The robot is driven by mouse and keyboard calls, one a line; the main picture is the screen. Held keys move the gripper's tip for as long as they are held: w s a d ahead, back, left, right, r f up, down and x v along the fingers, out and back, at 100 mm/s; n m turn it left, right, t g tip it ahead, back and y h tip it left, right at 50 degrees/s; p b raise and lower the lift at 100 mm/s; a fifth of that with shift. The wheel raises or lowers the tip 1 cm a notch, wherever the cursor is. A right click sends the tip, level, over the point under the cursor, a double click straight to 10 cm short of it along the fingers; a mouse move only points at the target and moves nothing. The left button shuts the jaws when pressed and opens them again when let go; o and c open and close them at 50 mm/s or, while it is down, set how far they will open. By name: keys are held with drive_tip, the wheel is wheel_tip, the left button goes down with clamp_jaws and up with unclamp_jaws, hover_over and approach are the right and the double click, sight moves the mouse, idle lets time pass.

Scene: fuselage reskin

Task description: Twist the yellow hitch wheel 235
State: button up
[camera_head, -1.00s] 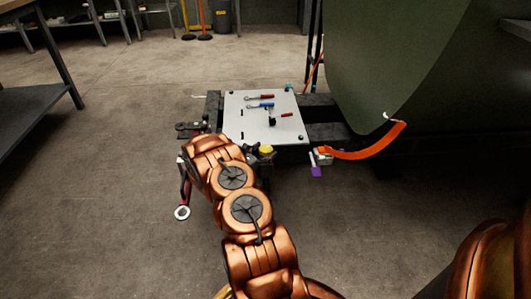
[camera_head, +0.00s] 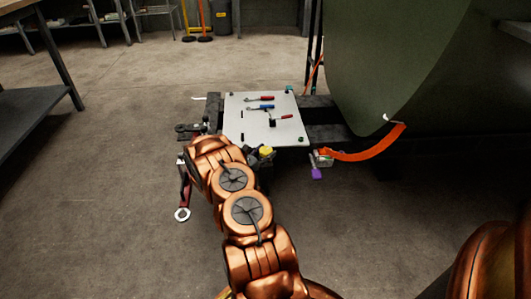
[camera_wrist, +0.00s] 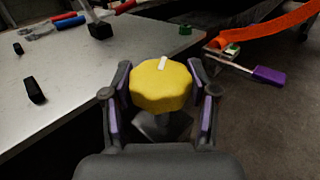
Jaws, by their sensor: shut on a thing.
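The yellow hitch wheel (camera_wrist: 160,88) is a faceted knob with a white mark on top, at the near edge of the light board. In the wrist view my gripper (camera_wrist: 161,92) has one finger on each side of it and is shut on it. The wheel's dark stem shows below the knob. In the head view the wheel (camera_head: 265,151) is a small yellow spot beside my arm's end, and my gripper is mostly hidden by my arm.
The light board (camera_head: 242,120) carries red- and blue-handled tools (camera_head: 262,103) and small dark pieces. A purple-handled tool (camera_wrist: 268,76) and an orange strap (camera_head: 368,146) are at right, below the large green fuselage panel (camera_head: 385,60). A red-handled wrench (camera_head: 184,190) hangs at left.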

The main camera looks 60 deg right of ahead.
drive_tip(key=shift+n+t, duration=0.3)
drive_tip(key=shift+t, duration=0.2)
drive_tip(key=o, duration=1.2)
drive_tip(key=shift+c, duration=0.2)
drive_tip(key=w+a, duration=0.1)
drive_tip(key=a, duration=1.1)
